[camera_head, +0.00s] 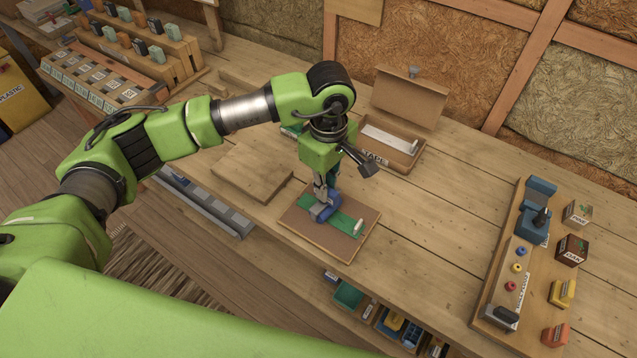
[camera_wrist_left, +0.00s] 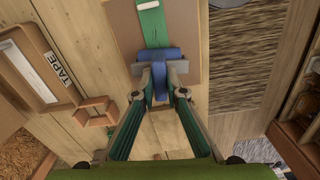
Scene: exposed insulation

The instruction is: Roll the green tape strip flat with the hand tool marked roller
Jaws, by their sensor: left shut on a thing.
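The green tape strip (camera_head: 345,221) lies on a brown board (camera_head: 302,229) on the workbench. A small white piece (camera_head: 358,227) sits at the strip's right end in the head view. My left gripper (camera_head: 322,199) is shut on a blue hand tool (camera_head: 324,212), which is over the left part of the strip. In the left wrist view, the blue tool (camera_wrist_left: 158,66) is between the fingertips of the left gripper (camera_wrist_left: 159,90), and the green strip (camera_wrist_left: 152,22) runs beyond it. Whether the tool presses on the strip is unclear. No roller marking is readable.
An open box labelled TAPE (camera_head: 404,146) stands behind the board. A bare wooden board (camera_head: 250,172) lies to the left. A wooden rack with blue tools and labelled blocks (camera_head: 493,271) is at the right. The bench between board and rack is clear.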

